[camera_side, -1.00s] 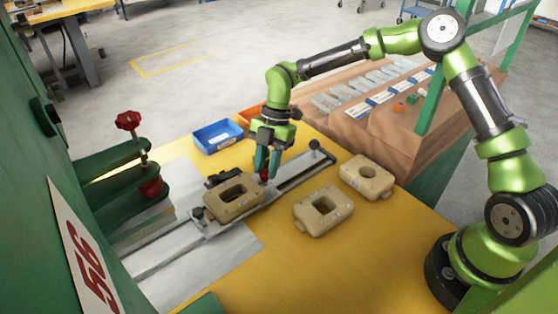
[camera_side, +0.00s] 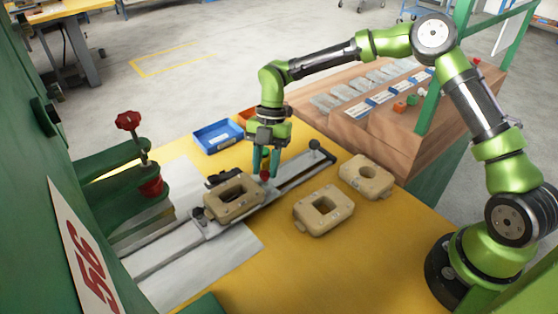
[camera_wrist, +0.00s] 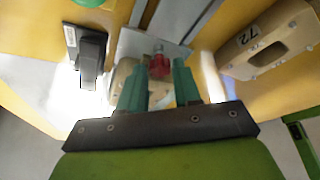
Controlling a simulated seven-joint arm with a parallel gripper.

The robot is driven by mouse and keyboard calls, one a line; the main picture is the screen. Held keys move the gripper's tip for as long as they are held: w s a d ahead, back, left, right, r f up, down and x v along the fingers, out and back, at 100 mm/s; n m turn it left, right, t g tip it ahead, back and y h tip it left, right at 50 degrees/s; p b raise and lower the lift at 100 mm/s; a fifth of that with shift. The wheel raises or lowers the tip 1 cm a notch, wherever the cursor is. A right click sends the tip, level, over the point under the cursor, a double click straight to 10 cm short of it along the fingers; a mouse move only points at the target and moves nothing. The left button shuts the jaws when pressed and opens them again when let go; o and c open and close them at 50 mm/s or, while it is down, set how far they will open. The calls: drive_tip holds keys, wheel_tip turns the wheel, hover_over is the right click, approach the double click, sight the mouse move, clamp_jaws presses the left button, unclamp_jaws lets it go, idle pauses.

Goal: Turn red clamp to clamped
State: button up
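The red clamp (camera_side: 265,176) shows as a small red knob on the slide fixture, just behind the tan part (camera_side: 233,197) that sits on it. My gripper (camera_side: 266,165) points down over the red clamp, with a teal finger on either side of it in the side view. In the wrist view the red clamp (camera_wrist: 159,66) lies ahead between the tips of the two teal fingers (camera_wrist: 158,82), with visible gaps on both sides. The fingers are apart and hold nothing that I can see. Whether the tips reach down past the knob is unclear.
Two more tan parts (camera_side: 324,210) (camera_side: 366,177) lie on the yellow table at right. A blue bin (camera_side: 217,136) stands behind, partly beside an orange bin (camera_side: 248,116). The slide rail ends in a black knob (camera_side: 315,144). A green press arm with red handwheel (camera_side: 128,120) stands at left.

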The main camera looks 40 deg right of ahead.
drive_tip(key=shift+r, duration=0.1)
drive_tip(key=v, duration=1.6)
drive_tip(key=shift+r, duration=0.4)
drive_tip(key=s+d+r+m+t, duration=0.1)
drive_tip(key=s+d+m+t, duration=0.1)
drive_tip(key=s+m, duration=0.6)
drive_tip(key=s+d+r+m+t+h, duration=0.1)
drive_tip(key=s+m+t, duration=0.3)
drive_tip(key=s+m, duration=0.5)
drive_tip(key=s+d+r+m+t, duration=0.2)
drive_tip(key=s+m, duration=0.6)
drive_tip(key=m, duration=0.4)
drive_tip(key=shift+s+d+t+h, duration=0.25)
drive_tip(key=shift+d+t+h, duration=0.15)
drive_tip(key=shift+d+t, duration=0.5)
